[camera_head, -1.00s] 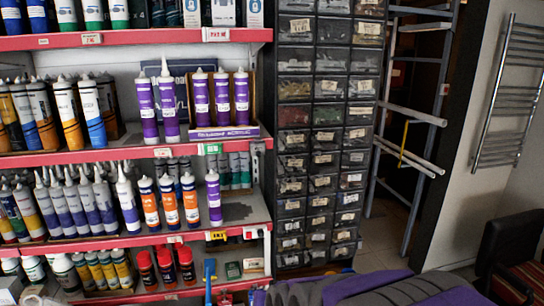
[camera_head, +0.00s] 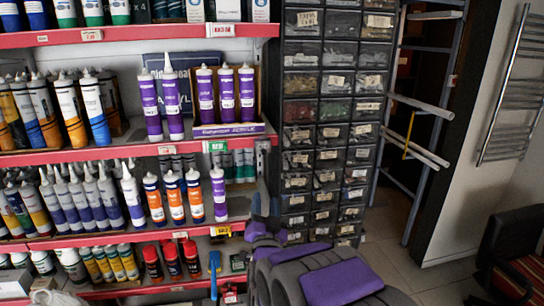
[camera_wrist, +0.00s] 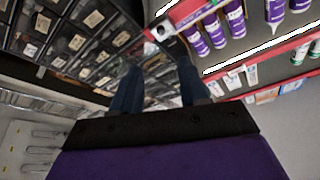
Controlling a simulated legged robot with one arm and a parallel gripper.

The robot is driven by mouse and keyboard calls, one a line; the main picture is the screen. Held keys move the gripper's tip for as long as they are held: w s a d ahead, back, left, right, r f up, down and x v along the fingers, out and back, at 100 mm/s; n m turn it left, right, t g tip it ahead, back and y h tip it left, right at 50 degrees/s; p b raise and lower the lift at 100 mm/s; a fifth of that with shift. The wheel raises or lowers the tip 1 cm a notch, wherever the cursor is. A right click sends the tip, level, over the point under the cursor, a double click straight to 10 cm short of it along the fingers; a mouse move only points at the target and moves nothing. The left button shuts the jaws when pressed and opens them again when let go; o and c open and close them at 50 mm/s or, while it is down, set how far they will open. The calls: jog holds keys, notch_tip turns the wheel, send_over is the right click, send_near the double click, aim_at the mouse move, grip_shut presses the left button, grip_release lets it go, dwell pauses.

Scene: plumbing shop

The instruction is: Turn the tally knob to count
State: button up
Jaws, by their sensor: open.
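My gripper (camera_head: 266,208) stands in front of the lower right end of the shelving, beside the drawer cabinet. Its two blue fingers are apart, with nothing seen between them; the wrist view also shows my gripper (camera_wrist: 159,72) open. I cannot make out a tally knob for certain in either view. A small pale rounded thing (camera_wrist: 165,29) sits at the end of a red shelf edge in the wrist view, beyond and above the fingertips. I cannot tell whether it is the knob. My arm hides part of the lower shelf end and the cabinet's base.
Red-edged shelves (camera_head: 95,158) hold many cartridges and bottles at the left. A dark drawer cabinet (camera_head: 325,110) stands right of them. Farther right are a metal rack (camera_head: 428,130), a towel radiator (camera_head: 512,90) and a dark chair (camera_head: 508,245). Tiled floor (camera_head: 400,255) is clear between.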

aim_at(264, 154)
jog(key=x, duration=1.7)
jog(key=shift+w+r, duration=0.1)
jog(key=shift+r, duration=0.15)
grip_shut()
